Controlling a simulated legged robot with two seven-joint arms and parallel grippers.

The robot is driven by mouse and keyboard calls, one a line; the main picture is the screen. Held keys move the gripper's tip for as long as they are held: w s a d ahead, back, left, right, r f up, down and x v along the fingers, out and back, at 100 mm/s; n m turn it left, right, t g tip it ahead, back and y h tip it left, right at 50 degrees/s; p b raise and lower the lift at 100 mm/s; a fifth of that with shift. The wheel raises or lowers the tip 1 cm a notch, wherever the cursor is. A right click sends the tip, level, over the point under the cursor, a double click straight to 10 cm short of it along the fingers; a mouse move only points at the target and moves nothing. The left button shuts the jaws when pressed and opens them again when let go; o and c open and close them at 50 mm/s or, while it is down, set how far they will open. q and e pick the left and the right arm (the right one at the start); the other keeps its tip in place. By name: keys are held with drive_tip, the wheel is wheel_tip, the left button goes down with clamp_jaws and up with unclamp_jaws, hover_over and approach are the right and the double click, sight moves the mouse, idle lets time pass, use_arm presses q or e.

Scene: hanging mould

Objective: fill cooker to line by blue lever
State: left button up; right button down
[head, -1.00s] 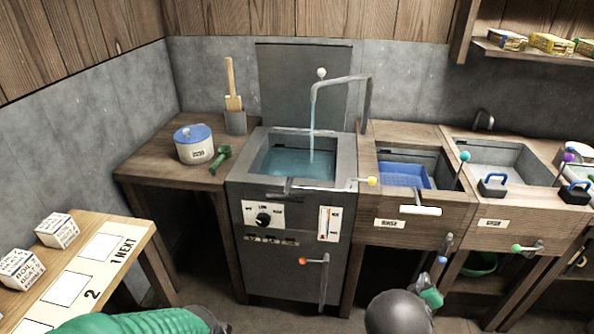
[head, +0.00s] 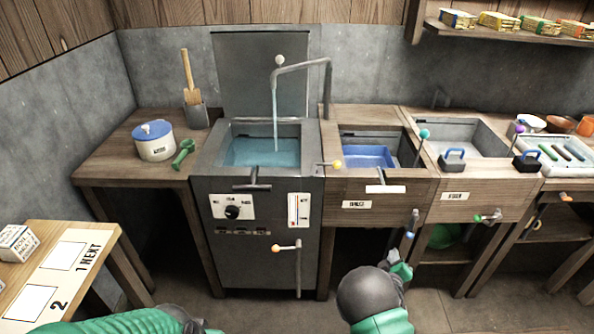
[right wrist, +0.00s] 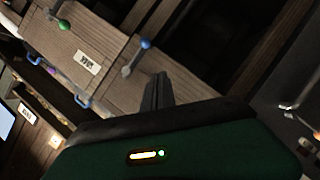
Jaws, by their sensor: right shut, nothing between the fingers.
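The dark grey cooker (head: 250,255) stands in the middle of the head view. Water runs from its bent spout (head: 300,66) into the tank, where bluish water (head: 262,152) lies below the rim. A small gauge (head: 298,210) is on its front; its reading is too small to tell. The blue-knobbed lever (head: 410,235) hangs under the basin to the right. It also shows in the right wrist view (right wrist: 146,43). My right gripper (head: 406,257) is shut and empty, just below the blue knob, apparently apart from it. My left gripper (head: 200,326) is at the bottom edge, its jaws unclear.
An orange-knobbed handle (head: 277,249) is on the cooker front. A yellow-knobbed lever (head: 337,164) and a green-knobbed lever (head: 478,217) are nearby. A blue-lidded pot (head: 154,141) and green scoop (head: 184,153) sit on the left counter. The floor before the cooker is clear.

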wheel_tip(320, 180, down, 6)
drive_tip(key=d+m+b, duration=0.3)
drive_tip(key=m+b, duration=0.3)
drive_tip(key=b, duration=0.1)
drive_tip(key=w+d+r+m+t+h+b, duration=0.1)
drive_tip(key=d+m+t+b, duration=0.4)
drive_tip(key=m, duration=1.1)
drive_tip(key=d+h+b, duration=0.1)
drive_tip(key=d+b, duration=0.2)
drive_tip(key=b, duration=0.2)
drive_tip(key=shift+d+h, duration=0.35)
drive_tip(key=shift+h, duration=0.05)
drive_tip(key=shift+w, duration=0.1)
drive_tip(key=w+b, duration=0.6)
drive_tip(key=w, duration=0.3)
drive_tip(key=shift+w+d+r+b, duration=0.15)
drive_tip(key=shift+w+b, duration=0.05)
drive_tip(key=shift+b, duration=0.2)
